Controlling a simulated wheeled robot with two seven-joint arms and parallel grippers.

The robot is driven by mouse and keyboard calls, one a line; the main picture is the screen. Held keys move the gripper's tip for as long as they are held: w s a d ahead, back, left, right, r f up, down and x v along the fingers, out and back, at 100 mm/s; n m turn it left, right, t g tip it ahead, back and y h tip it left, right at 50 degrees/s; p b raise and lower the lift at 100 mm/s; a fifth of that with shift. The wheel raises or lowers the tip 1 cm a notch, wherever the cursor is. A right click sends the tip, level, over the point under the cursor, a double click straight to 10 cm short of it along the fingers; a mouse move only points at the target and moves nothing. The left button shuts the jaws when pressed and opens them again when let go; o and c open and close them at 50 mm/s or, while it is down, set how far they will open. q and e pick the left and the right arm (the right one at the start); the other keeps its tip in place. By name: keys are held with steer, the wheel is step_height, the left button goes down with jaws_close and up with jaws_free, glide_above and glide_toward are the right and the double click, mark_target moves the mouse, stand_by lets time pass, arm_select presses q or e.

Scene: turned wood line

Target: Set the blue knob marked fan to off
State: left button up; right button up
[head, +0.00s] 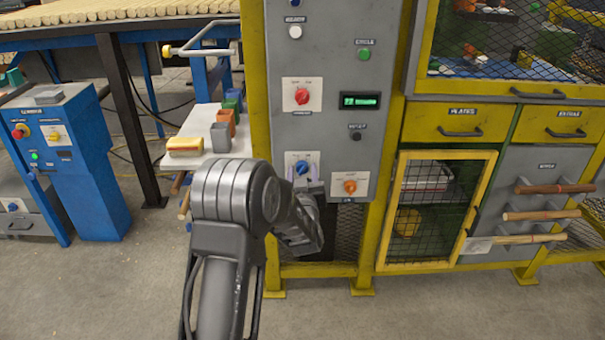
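The blue knob (301,167) sits on a white plate low on the grey control panel (327,120). Its label is too small to read or hidden, and its pointer setting cannot be made out. My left gripper (302,172) is in front of this plate, with pale fingertips apart, one on each side of the blue knob. I cannot tell whether they touch it. My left arm hides the area below and left of the plate. My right gripper is not in view.
Near the blue knob are an orange knob (350,186) at lower right, a red knob (302,96) above and a black button (356,136). A yellow-framed mesh door (436,208) is at right.

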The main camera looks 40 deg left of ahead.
arm_select(q)
jaws_close()
steer(key=shift+f, duration=0.1)
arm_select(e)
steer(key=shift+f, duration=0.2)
arm_select(q)
steer(key=shift+f+n+b, duration=0.1)
steer(key=shift+n+b, duration=0.5)
steer(key=shift+b, duration=0.45)
steer(key=n+b, duration=0.9)
steer(key=b, duration=0.3)
steer(key=shift+f, duration=0.1)
steer(key=shift+n+b, duration=0.9)
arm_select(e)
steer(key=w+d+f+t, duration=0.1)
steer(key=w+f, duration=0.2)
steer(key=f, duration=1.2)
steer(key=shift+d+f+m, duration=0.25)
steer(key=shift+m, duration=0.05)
arm_select(q)
steer(key=shift+r, duration=0.2)
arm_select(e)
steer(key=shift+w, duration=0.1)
arm_select(q)
steer(key=shift+o, duration=1.2)
jaws_free()
